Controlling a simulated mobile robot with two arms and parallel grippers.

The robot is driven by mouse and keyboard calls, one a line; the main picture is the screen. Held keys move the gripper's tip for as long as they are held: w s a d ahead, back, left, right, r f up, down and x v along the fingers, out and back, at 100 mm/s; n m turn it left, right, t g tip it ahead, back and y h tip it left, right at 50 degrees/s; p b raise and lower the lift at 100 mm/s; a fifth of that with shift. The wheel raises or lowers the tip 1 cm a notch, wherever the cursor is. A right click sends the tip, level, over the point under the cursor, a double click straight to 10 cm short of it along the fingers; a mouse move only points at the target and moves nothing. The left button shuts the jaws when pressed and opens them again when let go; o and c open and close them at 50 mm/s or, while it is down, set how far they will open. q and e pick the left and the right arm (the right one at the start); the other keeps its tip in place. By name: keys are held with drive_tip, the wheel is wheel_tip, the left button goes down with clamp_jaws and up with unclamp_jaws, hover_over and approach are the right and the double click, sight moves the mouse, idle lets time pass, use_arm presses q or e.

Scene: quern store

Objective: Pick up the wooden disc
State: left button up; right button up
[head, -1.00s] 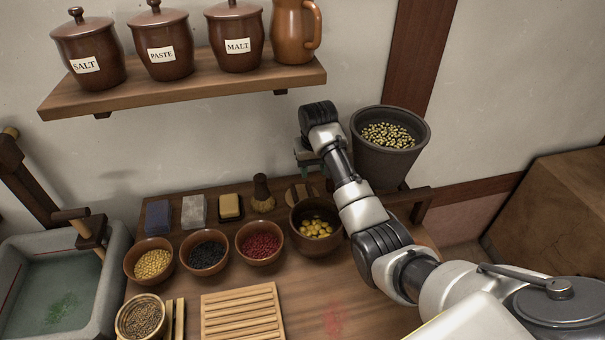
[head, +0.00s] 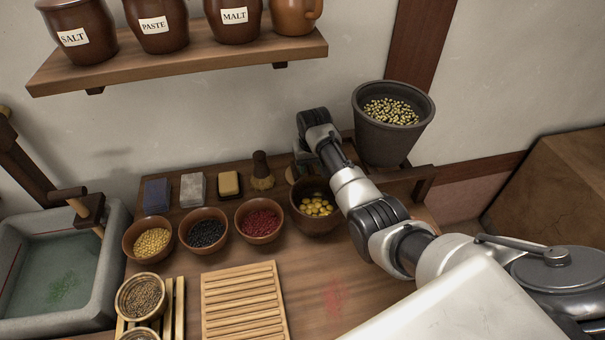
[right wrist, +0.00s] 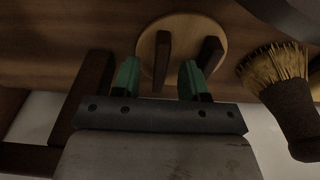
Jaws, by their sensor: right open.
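The wooden disc (right wrist: 184,48) is a pale round piece with two dark bars across it, seen in the right wrist view. In the head view only a sliver of it shows behind the bowl of yellow pieces, mostly covered by my right arm. My right gripper (right wrist: 159,76) is open, its green-tipped fingers at the disc's near edge. One dark bar lies between the fingers' lines; the other is beside the right finger. Whether the fingers touch the disc I cannot tell. In the head view the gripper (head: 302,165) is largely hidden by its own wrist. My left gripper is out of view.
A brush (right wrist: 283,90) stands close to the right of the disc in the wrist view. The bowl of yellow pieces (head: 316,225) is just in front, and a grey pot (head: 392,135) stands behind at right. A slatted rack (head: 243,305) lies in front; a shelf (head: 180,62) hangs above.

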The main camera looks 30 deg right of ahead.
drive_tip(key=shift+w+f, duration=0.1)
drive_tip(key=shift+f, duration=0.2)
clamp_jaws()
drive_tip(key=shift+r, duration=0.1)
